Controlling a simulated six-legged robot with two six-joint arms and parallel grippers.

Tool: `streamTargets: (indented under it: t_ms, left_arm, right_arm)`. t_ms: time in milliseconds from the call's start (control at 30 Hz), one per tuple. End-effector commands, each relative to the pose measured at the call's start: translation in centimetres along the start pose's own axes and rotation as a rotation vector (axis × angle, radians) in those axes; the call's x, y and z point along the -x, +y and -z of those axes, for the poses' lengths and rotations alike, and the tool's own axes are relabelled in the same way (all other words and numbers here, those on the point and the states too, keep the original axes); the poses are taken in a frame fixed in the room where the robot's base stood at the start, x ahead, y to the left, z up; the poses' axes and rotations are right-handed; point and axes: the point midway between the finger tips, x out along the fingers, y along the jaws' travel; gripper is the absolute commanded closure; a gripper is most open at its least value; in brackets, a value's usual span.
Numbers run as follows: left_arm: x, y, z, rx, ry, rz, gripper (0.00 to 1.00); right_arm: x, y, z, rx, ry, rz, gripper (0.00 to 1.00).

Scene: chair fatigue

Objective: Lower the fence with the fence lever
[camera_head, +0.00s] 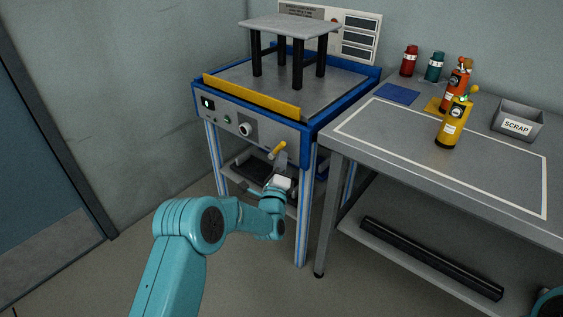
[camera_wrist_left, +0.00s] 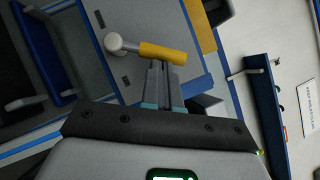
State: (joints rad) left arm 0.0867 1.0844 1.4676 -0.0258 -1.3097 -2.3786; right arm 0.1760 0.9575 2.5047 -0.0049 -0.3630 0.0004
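The yellow fence (camera_head: 250,97) stands up along the front edge of the blue-framed test machine (camera_head: 315,129). The fence lever (camera_head: 277,150) is a yellow handle on the machine's front panel, below the fence and near the right corner. In the left wrist view the lever (camera_wrist_left: 162,53) runs sideways from a round grey hub. My left gripper (camera_wrist_left: 163,66) has its fingers close together, with the tips at the handle; whether they touch it is unclear. In the head view my left wrist is just below the lever, and the fingers are hard to make out. My right gripper is out of frame.
A small grey-topped stool (camera_head: 290,27) stands on the machine bed behind the fence. A grey workbench (camera_head: 400,140) to the right carries several bottles and a scrap bin (camera_head: 517,121). The floor left of the machine is clear.

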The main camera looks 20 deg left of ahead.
Motion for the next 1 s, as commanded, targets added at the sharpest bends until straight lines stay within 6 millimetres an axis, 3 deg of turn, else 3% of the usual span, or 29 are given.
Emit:
streamTargets:
  t_ms: [467,1000]
  left_arm:
    - [-0.7,-0.8,-1.1,0.147,-0.003,-0.098,1.00]
    - [-2.6,-1.4,-4.0,0.569,-0.004,-0.380,1.00]
  right_arm:
    - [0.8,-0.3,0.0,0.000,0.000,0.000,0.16]
    - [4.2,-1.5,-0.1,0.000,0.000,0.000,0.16]
